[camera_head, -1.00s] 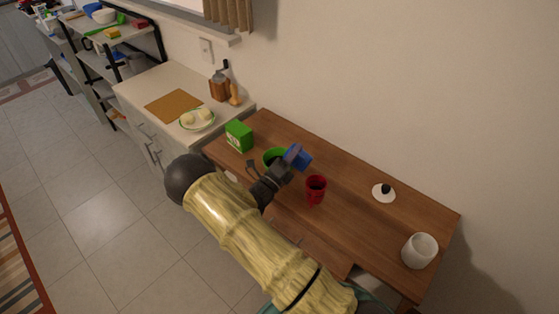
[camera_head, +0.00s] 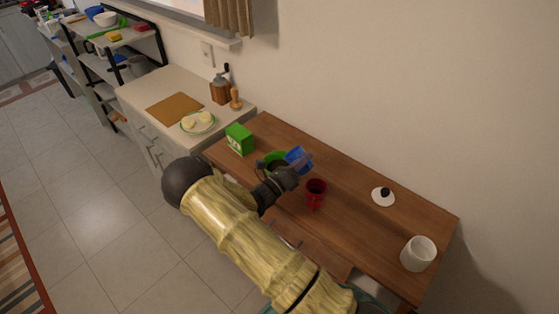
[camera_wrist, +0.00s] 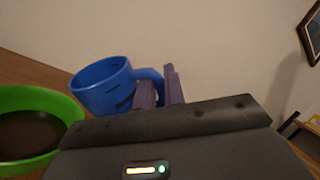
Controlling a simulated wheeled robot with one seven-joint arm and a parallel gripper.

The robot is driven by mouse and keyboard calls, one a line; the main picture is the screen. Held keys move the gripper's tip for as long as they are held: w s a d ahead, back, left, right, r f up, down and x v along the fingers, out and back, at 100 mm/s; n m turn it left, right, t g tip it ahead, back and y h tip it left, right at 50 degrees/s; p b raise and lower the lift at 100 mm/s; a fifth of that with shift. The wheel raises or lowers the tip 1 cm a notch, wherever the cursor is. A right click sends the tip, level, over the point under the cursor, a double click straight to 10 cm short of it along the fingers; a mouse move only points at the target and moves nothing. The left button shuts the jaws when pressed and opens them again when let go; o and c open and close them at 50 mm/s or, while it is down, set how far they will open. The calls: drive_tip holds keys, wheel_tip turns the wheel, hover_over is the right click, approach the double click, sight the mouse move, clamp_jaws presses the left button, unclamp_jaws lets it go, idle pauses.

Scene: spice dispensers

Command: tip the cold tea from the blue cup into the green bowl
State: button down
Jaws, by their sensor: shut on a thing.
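My gripper (camera_head: 289,173) is shut on the handle of the blue cup (camera_head: 298,157) and holds it above the table, just right of the green bowl (camera_head: 270,161). In the wrist view, the fingers (camera_wrist: 160,91) grip the handle of the blue cup (camera_wrist: 100,87). The cup's open rim shows, but its contents cannot be made out. The green bowl (camera_wrist: 68,106) is at the lower left of that view, with dark liquid inside. In the head view the hand partly hides the bowl.
A red cup (camera_head: 316,189) stands close to the right of my gripper. A green box (camera_head: 239,139) stands left of the bowl. A white lid with a dark knob (camera_head: 383,196) and a white canister (camera_head: 418,254) are farther right on the wooden table (camera_head: 350,220).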

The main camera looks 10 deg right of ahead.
drive_tip(key=shift+s+d+f+m+g, duration=0.3)
drive_tip(key=shift+f+m, duration=0.15)
drive_tip(key=shift+m, duration=0.45)
drive_tip(key=shift+s+d+r+m+g+p, duration=0.2)
drive_tip(key=shift+s+d+r+m+p, duration=0.1)
drive_tip(key=shift+r+m+p, duration=0.2)
drive_tip(key=shift+s+d+r+m+g+p, duration=0.2)
drive_tip(key=shift+s+d+r+m+p, duration=0.15)
drive_tip(key=shift+m, duration=0.25)
drive_tip(key=shift+s+d+f+m+g+y+p, duration=0.15)
drive_tip(key=shift+s+d+m+g+y+p, duration=0.15)
drive_tip(key=shift+s+d+m, duration=0.55)
drive_tip(key=shift+s+d+f+m+g+y+p, duration=0.2)
drive_tip(key=shift+s+m+y+p, duration=0.3)
drive_tip(key=shift+m, duration=0.7)
drive_tip(key=shift+s+d+f+m+g+y+p, duration=0.1)
drive_tip(key=shift+s+d+m+g+y+p, duration=0.2)
drive_tip(key=shift+s+d+m, duration=0.55)
drive_tip(key=shift+w+a, duration=0.2)
drive_tip(key=shift+a, duration=0.15)
wheel_tip(320, 180, up, 5)
drive_tip(key=p, duration=0.4)
